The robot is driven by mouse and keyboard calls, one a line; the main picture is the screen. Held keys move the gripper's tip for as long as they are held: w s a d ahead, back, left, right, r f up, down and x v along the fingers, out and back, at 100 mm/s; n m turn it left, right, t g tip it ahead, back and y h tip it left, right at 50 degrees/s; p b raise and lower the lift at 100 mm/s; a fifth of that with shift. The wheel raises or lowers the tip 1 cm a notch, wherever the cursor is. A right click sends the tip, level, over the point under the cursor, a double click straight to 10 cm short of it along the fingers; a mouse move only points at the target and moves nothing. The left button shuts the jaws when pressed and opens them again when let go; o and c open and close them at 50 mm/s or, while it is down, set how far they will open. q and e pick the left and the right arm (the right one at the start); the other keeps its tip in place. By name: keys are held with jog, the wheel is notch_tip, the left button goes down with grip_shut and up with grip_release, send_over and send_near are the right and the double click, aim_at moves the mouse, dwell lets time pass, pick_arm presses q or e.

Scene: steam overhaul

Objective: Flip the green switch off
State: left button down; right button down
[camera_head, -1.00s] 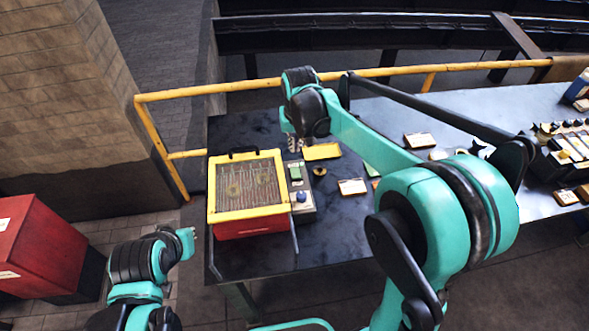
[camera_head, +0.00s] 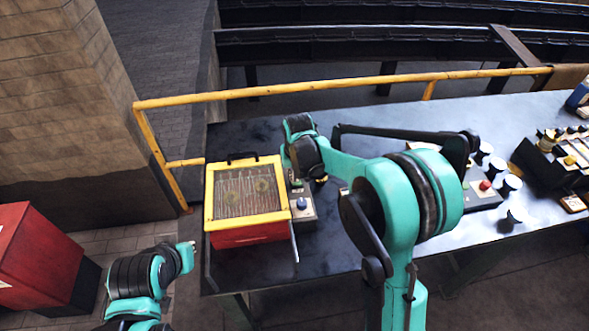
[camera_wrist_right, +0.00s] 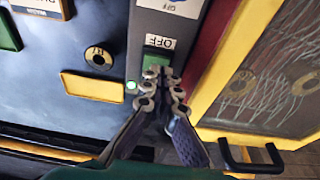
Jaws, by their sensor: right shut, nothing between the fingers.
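The green switch (camera_wrist_right: 157,58) sits on a narrow grey control panel (camera_wrist_right: 152,24), directly below an OFF label, in the right wrist view. A small lit green lamp (camera_wrist_right: 131,86) is beside it. My right gripper (camera_wrist_right: 163,82) is shut and empty, its fingertips at the lower edge of the switch and covering part of it. I cannot tell whether they touch, or which way the switch is tipped.
The red box with a yellow frame and mesh window (camera_head: 247,229) adjoins the panel, with a black handle (camera_wrist_right: 250,158). A blue knob (camera_head: 302,203) is on the panel. A yellow tray (camera_wrist_right: 92,86) lies nearby. A yellow rail (camera_head: 345,84) runs behind the table (camera_head: 345,251).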

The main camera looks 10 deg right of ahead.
jog(key=shift+f, duration=0.25)
jog(key=shift+s+f+t+b, duration=0.3)
jog(key=shift+f+t+b, duration=0.3)
jog(key=shift+b, duration=0.1)
jog(key=shift+r, duration=0.25)
jog(key=shift+w, duration=0.15)
jog(key=shift+w+r+p, duration=0.25)
jog(key=shift+w+p, duration=0.1)
jog(key=shift+w, duration=0.35)
